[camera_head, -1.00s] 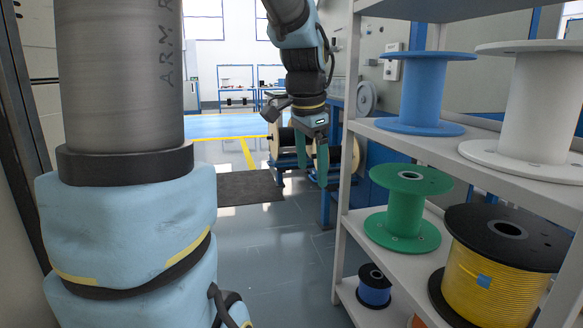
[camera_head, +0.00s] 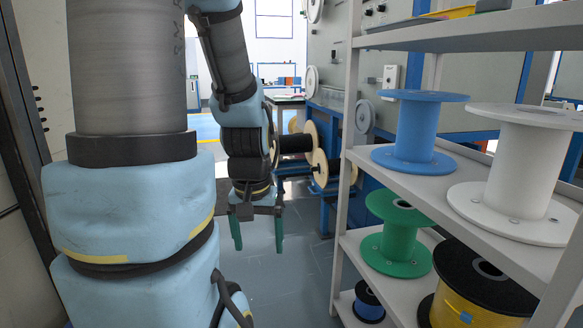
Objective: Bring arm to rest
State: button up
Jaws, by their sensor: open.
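My gripper (camera_head: 258,236) hangs in the middle of the head view, pointing down. Its two green fingers are apart and nothing is between them. It is over the grey floor (camera_head: 290,275), left of the shelf rack and clear of it. My forearm comes down to it from the top of the picture, close to my grey column.
A grey shelf rack (camera_head: 350,150) fills the right side. It holds a blue spool (camera_head: 412,130), a white spool (camera_head: 510,175), a green spool (camera_head: 397,235), a yellow cable reel (camera_head: 455,310) and a small blue reel (camera_head: 369,305). Large cable reels (camera_head: 318,160) stand behind my gripper.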

notch_tip(320, 180, up, 20)
jog(key=p, duration=1.8)
jog(key=shift+r, duration=0.15)
